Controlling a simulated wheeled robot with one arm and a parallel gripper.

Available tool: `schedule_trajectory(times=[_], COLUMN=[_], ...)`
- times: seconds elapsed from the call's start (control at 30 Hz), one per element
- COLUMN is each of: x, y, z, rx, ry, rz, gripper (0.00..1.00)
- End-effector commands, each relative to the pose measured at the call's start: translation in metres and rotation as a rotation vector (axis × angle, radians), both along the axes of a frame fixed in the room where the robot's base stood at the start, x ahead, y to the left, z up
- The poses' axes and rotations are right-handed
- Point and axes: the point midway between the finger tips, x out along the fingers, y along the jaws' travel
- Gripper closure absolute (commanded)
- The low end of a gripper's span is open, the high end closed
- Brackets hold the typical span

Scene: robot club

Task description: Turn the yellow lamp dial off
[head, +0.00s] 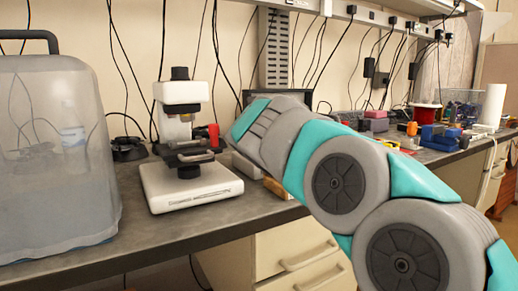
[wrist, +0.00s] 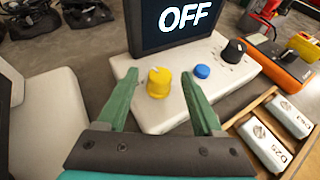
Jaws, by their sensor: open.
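The yellow dial (wrist: 158,83) sits on the front panel of a white control box (wrist: 185,116) in the wrist view. A dark screen (wrist: 150,30) behind it reads OFF. A blue button (wrist: 202,71) and a black knob (wrist: 236,50) are to its right on the same box. My gripper (wrist: 159,76) is open, with one green finger left of the dial and one right of it. The fingers look apart from the dial; their height above the panel is hard to tell. In the head view my arm hides the gripper and the dial.
A wooden tray (wrist: 243,119) with labelled silver pieces lies right of the box, and an orange device (wrist: 285,65) stands behind it. In the head view, a white microscope-like device (head: 183,100) and a large translucent covered case (head: 50,150) stand on the bench at left.

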Motion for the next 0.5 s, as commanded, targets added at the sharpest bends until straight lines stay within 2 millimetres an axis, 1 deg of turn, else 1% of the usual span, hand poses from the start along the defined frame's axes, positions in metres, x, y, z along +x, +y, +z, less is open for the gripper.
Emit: schedule_trajectory(times=[0.1,0.2,0.5], x=[0.011,0.016,0.019], y=[0.001,0.000,0.000], z=[-0.004,-0.005,-0.006], rx=[0.000,0.000,0.000], ry=[-0.001,-0.003,-0.003], rz=[0.001,0.000,0.001], gripper=[0.32,0.32,0.32])
